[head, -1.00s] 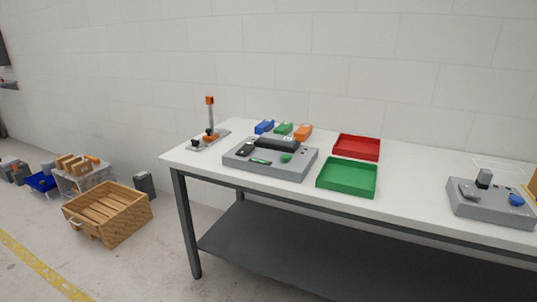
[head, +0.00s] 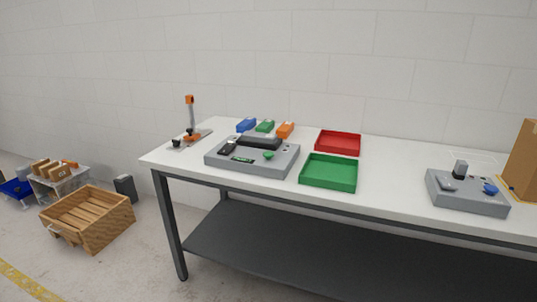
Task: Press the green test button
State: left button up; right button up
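The green test button (head: 268,155) is a small round cap on the front right of a grey test station (head: 277,167) on the white table. The station also carries a dark block (head: 260,142), a small black part (head: 228,147) and a small green display or label (head: 242,160). Nothing covers the button. Neither of my grippers shows in the head view.
The table (head: 380,195) has a green tray (head: 328,172), a red tray (head: 338,142), blue, green and orange blocks behind the station, an orange-topped stand (head: 190,120) and a second grey device (head: 467,195). A wooden crate (head: 88,216) stands on the floor at left.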

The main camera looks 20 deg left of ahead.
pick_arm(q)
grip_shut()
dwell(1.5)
